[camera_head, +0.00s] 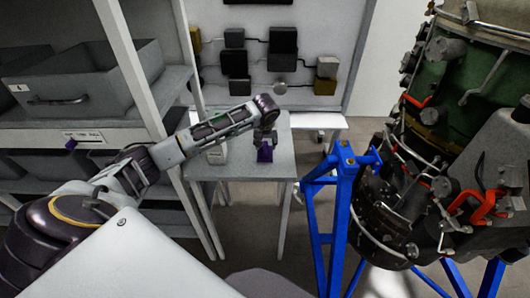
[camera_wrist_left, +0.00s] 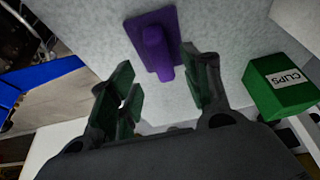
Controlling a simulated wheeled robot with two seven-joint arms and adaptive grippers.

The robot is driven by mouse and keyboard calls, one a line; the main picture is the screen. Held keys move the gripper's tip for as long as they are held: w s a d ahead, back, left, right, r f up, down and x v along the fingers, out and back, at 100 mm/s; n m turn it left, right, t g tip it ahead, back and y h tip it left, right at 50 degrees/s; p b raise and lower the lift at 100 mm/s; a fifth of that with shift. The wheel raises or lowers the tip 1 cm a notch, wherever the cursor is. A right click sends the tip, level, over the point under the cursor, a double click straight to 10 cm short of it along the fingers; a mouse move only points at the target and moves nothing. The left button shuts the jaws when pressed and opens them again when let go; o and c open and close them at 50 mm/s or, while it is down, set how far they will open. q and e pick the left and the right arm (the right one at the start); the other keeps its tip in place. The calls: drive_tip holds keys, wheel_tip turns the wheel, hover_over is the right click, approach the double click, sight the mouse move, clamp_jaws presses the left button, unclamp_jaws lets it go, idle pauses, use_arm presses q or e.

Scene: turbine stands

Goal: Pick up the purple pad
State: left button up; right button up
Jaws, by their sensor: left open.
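The purple pad (camera_head: 265,154) lies on the small grey table (camera_head: 230,170) in the head view. In the left wrist view the purple pad (camera_wrist_left: 155,43) is a flat plate with a raised grip on top. My left gripper (camera_head: 265,140) is just above the pad at the end of my outstretched left arm. In the left wrist view its jaws (camera_wrist_left: 160,85) are open and empty, with the pad's raised grip beyond and partly between the fingertips. I cannot tell the exact height gap. My right gripper is in neither view.
A green box labelled CLIPS (camera_wrist_left: 280,86) stands beside the pad in the left wrist view. A whitish container (camera_head: 217,153) is on the table. Shelves with grey bins (camera_head: 75,85) are left. A turbine (camera_head: 440,150) on a blue stand (camera_head: 345,205) is right.

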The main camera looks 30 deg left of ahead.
sight(265, 146)
use_arm(q)
drive_tip(key=shift+p+x, duration=0.7)
drive_tip(key=shift+x, duration=1.85)
drive_tip(key=shift+a, duration=0.15)
drive_tip(key=shift+c, duration=0.2)
clamp_jaws()
drive_tip(key=shift+r+b, duration=0.9)
drive_tip(key=shift+r, duration=4.1)
drive_tip(key=shift+m, duration=0.4)
